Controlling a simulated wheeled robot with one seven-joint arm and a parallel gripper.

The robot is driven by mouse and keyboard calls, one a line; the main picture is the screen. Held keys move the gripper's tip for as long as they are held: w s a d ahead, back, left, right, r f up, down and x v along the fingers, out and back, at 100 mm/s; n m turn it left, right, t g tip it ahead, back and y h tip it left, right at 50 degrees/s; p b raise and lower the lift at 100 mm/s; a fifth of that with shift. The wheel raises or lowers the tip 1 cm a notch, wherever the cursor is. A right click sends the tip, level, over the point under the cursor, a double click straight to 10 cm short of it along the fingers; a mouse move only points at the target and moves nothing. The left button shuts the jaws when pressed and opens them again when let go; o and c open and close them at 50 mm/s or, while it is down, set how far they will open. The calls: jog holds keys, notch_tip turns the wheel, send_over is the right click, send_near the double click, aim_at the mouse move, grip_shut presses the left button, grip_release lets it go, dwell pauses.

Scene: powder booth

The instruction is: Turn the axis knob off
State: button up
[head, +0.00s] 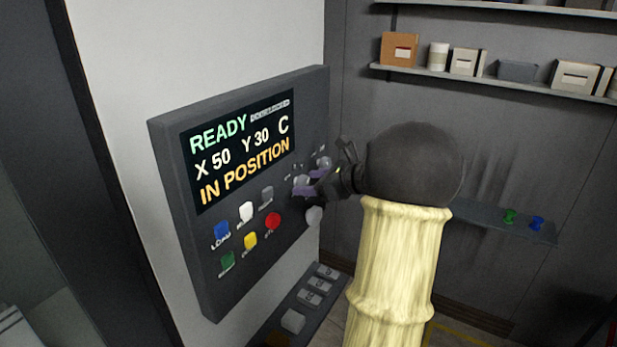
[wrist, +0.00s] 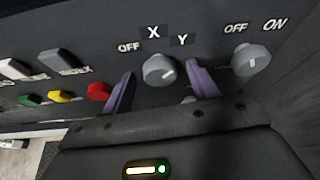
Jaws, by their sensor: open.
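The axis knob (wrist: 159,70) is a round grey knob on the dark control panel (head: 172,145), with OFF, X and Y printed around it. Its white mark lies on the right side of its face, nearer the Y side than OFF. My gripper (wrist: 162,72) is open, with one purple finger left of the knob and the other right of it. I cannot tell whether either finger touches it. In the head view my gripper (head: 316,178) is at the panel's right part, and the fingers partly hide the knobs there.
A second grey knob (wrist: 250,61), marked OFF and ON, sits close right of my right finger. A red button (wrist: 98,90) is close left of my left finger. The panel screen (head: 240,148) reads READY, X 50, Y 30 C, IN POSITION. A shelf (head: 490,82) holds boxes behind.

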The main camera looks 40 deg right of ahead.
jog(key=shift+w+a+f, duration=0.2)
jog(key=shift+w, duration=0.2)
jog(key=c, duration=1)
